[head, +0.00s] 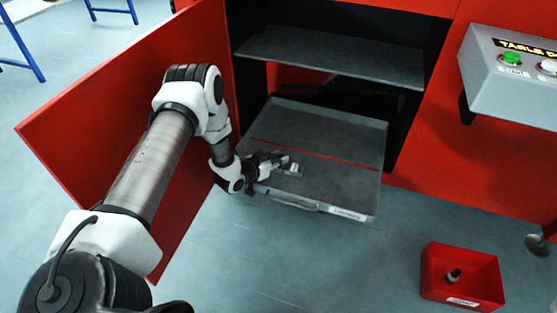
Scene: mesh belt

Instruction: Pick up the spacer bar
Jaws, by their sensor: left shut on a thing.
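My left gripper (281,165) reaches in from the left, low over the front part of a grey pull-out tray (340,193) in the red cabinet. It is shut on a small light-grey piece (295,169), which looks like the spacer bar. The fingers hide part of this piece, and I cannot tell whether it touches the tray. A thin red line (315,153) crosses the tray behind the gripper. My right gripper is not in view.
The cabinet's red door (120,100) stands open at the left, close to my left arm. A grey shelf (330,57) lies above the tray. A red bin (462,275) holding a dark cylindrical part (453,275) stands at lower right. A control box (505,85) is at upper right.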

